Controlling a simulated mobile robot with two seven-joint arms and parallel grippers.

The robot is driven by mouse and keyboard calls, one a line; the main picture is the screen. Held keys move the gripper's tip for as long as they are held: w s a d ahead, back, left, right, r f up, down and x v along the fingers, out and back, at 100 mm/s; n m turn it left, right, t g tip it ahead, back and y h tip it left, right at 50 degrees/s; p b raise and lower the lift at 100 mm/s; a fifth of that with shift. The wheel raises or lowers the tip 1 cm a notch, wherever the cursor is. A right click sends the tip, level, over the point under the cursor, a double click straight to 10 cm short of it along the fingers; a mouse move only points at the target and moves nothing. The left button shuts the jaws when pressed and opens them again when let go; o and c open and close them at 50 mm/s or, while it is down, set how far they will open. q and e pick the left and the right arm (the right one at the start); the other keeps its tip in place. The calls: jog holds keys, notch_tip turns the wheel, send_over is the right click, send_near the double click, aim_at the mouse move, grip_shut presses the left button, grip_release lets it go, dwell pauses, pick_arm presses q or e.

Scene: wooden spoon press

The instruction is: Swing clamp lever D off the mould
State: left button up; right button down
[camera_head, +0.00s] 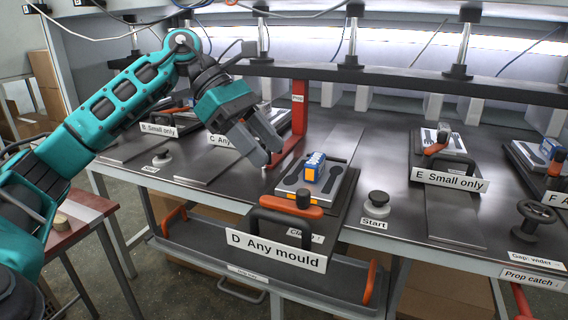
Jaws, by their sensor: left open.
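Clamp lever D (275,204) is an orange bar with a black knob (303,199) on it. It lies across the front edge of the station D mould (290,181), a grey plate with dark spoon-shaped hollows. A small blue and orange box (314,167) sits on the mould. The sign "D Any mould" (276,251) hangs in front, below a black handle. My left gripper (271,157) is open and empty, above and behind the lever, to the left of the mould's far part. It appears apart from the lever. My right gripper is not in view.
A red post (299,112) stands behind the mould. A Start button (376,203) is to the right of station D. Station E (449,179) and a handwheel (535,214) are further right. A dark overhead bar (400,79) crosses the back.

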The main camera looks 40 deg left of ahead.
pick_arm(q)
jog(key=shift+v, duration=1.2)
